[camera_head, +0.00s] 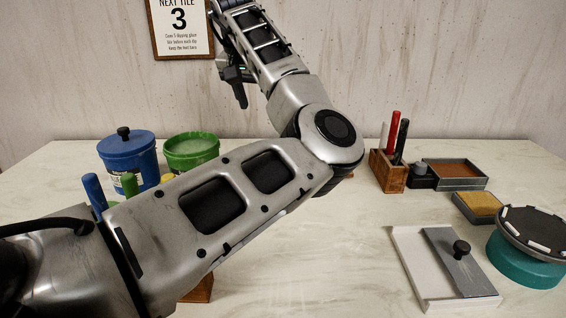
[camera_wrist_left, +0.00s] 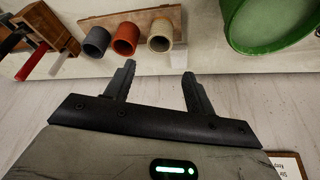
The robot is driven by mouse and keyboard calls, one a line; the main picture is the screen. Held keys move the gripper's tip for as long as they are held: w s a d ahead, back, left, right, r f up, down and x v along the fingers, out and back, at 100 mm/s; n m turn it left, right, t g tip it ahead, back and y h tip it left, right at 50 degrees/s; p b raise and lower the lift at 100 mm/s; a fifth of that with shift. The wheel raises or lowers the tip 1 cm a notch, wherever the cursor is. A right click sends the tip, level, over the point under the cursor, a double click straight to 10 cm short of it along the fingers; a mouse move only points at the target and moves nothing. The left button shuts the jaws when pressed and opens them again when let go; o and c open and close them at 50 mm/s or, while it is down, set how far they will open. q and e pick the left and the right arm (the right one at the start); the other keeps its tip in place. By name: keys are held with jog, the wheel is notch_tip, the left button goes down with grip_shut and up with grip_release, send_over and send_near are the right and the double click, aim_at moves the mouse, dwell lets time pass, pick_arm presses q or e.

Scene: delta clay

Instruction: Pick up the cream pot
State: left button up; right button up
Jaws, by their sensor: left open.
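The cream pot (camera_wrist_left: 161,36) stands at the right end of a wooden board (camera_wrist_left: 172,16) in the left wrist view, next to an orange-red pot (camera_wrist_left: 126,40) and a grey pot (camera_wrist_left: 96,42). In the head view my left arm hides these pots. My left gripper (camera_wrist_left: 159,68) is open, its jaws apart and empty, with the cream pot showing beyond the gap between them. In the head view this gripper (camera_head: 238,88) is raised in front of the wall, high above the table. My right gripper is not in view.
A green tub (camera_head: 191,151) and a blue lidded tub (camera_head: 128,158) stand at the left. A wooden tool holder (camera_head: 388,172), a brown tray (camera_head: 455,174), a yellow-topped tray (camera_head: 478,206), a white tray (camera_head: 410,262) and a teal round container (camera_head: 527,262) occupy the right. The front middle of the table is clear.

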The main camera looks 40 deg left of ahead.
pick_arm(q)
jog(key=x, duration=1.1)
jog(key=shift+w+f, duration=0.15)
jog(key=shift+f, duration=0.1)
jog(key=x, duration=0.5)
jog(key=shift+f+b, duration=0.1)
jog(key=shift+b, duration=0.25)
jog(key=shift+c, duration=0.3)
jog(key=c, duration=0.7)
